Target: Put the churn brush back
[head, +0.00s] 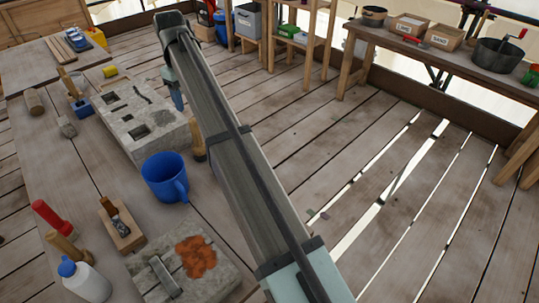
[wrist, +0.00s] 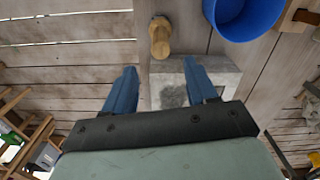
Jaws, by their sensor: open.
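No brush head shows clearly, so I cannot tell for certain which thing is the churn brush. A turned wooden handle (head: 198,148) stands between the grey stone block (head: 150,122) and the blue mug (head: 165,178); its lower end is unclear. The same handle (wrist: 160,38) shows beyond the fingertips in the wrist view. Another wooden handle (head: 67,80) rises from a small blue pot (head: 80,107) left of the block. My gripper (head: 177,97) is open and empty near the block's far right end, partly hidden by my arm. The block's face (wrist: 170,92) shows between its fingers (wrist: 160,82).
A red-handled tool (head: 50,216), a wooden block with a tool (head: 120,226), a white bottle (head: 85,283) and a stone slab with orange-brown patches (head: 215,272) crowd the near bench.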

